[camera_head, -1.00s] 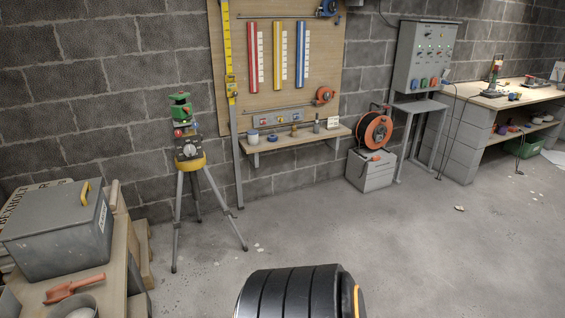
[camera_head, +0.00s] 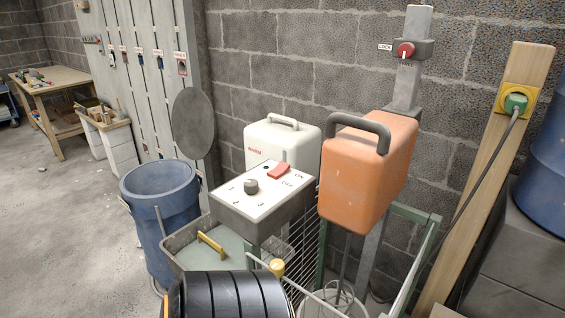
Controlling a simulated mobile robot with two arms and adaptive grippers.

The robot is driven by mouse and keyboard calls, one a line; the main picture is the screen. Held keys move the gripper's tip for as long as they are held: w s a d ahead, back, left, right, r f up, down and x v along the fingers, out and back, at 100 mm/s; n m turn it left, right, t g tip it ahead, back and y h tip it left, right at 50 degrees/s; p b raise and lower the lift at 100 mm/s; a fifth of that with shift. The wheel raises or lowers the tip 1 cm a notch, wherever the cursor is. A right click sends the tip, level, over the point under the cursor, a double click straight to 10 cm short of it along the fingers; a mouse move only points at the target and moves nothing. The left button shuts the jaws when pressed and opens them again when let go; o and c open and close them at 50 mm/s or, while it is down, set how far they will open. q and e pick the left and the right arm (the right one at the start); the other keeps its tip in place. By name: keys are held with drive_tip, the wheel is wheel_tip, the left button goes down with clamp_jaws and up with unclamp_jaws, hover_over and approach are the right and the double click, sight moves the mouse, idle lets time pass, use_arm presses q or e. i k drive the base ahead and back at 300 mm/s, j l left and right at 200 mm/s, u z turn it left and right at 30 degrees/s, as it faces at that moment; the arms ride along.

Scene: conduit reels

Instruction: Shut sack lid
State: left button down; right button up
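A blue round sack or bin (camera_head: 172,225) stands on the floor left of centre, held in a light metal frame. Whether the lid is hinged to the frame I cannot tell. Neither of my grippers is in view. Only a black ribbed part of my own body shows at the bottom edge.
Right of the sack are a grey-green box with a yellow handle (camera_head: 211,244), a switch box (camera_head: 262,196), a white canister (camera_head: 283,138) and an orange canister (camera_head: 368,170). A wooden post (camera_head: 520,130) stands at right. The floor (camera_head: 70,220) at left is clear.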

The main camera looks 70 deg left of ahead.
sight(193, 122)
drive_tip(key=u, duration=0.4)
drive_tip(key=k+j+u, duration=0.1)
drive_tip(key=u, duration=0.35)
drive_tip(key=k+u, duration=0.1)
drive_tip(key=u, duration=0.3)
drive_tip(key=j+u, duration=0.15)
drive_tip(key=u, duration=1.7)
